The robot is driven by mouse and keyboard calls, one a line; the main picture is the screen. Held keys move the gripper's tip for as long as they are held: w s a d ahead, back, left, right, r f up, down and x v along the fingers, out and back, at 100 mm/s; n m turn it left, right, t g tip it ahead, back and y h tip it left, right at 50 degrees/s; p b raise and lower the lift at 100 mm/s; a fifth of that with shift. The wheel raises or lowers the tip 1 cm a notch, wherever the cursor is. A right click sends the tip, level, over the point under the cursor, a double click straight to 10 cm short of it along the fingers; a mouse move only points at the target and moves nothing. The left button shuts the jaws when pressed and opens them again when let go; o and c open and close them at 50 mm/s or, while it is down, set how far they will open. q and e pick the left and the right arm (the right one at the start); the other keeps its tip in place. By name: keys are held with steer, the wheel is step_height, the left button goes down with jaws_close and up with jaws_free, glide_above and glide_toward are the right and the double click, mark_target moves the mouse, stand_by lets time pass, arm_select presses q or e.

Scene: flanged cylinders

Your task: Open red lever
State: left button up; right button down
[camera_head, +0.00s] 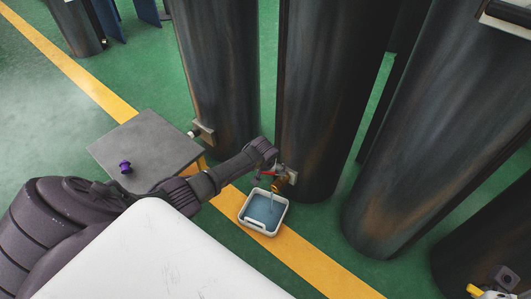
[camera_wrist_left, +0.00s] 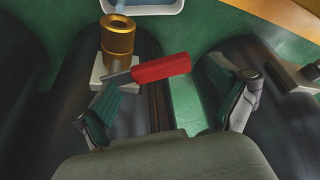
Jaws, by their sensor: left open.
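The red lever (camera_wrist_left: 162,67) sits on a brass valve (camera_wrist_left: 118,37), which is fixed to a pale plate low on a dark cylinder. In the head view, the lever (camera_head: 269,173) shows as a small red bit beside the valve (camera_head: 277,185). My left gripper (camera_wrist_left: 170,108) is open, one finger on each side of the picture, with the lever's red handle ahead of and between the fingertips. I cannot tell whether a finger touches it. In the head view, the left gripper (camera_head: 268,174) is small and partly hidden by its arm. My right gripper is not in view.
A white tray (camera_head: 245,221) with bluish liquid stands on the floor below the valve; a thin pale streak shows above it. A grey table (camera_head: 150,135) carries a purple object (camera_head: 125,167). Large dark cylinders (camera_head: 330,90) stand close around; green floor lies between them.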

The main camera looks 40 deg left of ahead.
arm_select(q)
steer(key=v, duration=1.1)
steer(key=shift+s, duration=0.1)
